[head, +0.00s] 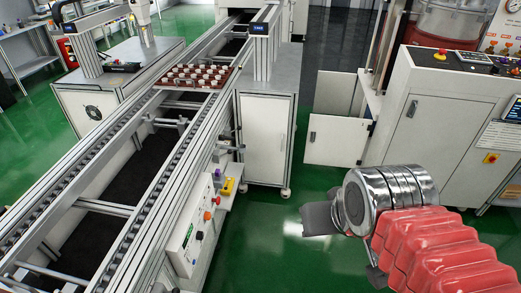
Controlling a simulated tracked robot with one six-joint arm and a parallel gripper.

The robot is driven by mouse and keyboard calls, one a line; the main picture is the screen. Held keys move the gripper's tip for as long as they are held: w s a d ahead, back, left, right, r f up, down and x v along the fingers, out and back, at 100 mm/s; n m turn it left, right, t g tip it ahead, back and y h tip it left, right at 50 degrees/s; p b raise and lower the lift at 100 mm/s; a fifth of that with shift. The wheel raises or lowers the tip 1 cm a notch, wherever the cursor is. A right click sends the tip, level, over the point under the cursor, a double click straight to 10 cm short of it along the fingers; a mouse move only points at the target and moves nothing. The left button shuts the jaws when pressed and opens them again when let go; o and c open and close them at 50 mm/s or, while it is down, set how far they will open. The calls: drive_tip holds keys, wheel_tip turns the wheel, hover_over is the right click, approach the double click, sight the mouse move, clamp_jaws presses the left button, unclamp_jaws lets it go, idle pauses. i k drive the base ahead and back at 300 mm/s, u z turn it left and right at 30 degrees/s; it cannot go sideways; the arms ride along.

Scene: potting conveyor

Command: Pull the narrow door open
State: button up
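I cannot tell for certain which of these is the task's narrow door. My gripper (318,219) reaches in from the lower right on a red-sleeved arm, over the green floor. It appears nearer to me than both doors and touches neither. Its grey end shows, but its finger opening is unclear. I see nothing held.
The conveyor (130,165) runs along the left, carrying a red tray (193,84) of small pots. A control box (193,235) with buttons juts from its side. A large white cabinet (425,140) stands at right. Green floor (265,235) is free between them.

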sight(265, 122)
drive_tip(key=z, duration=0.25)
drive_tip(key=k, duration=0.65)
drive_tip(key=z, duration=0.55)
drive_tip(key=k, duration=0.65)
drive_tip(key=z, duration=0.25)
drive_tip(key=i, duration=1.55)
drive_tip(key=u, duration=0.15)
drive_tip(key=i, duration=0.75)
drive_tip(key=u, duration=0.5)
drive_tip(key=i, duration=0.7)
drive_tip(key=u, duration=0.35)
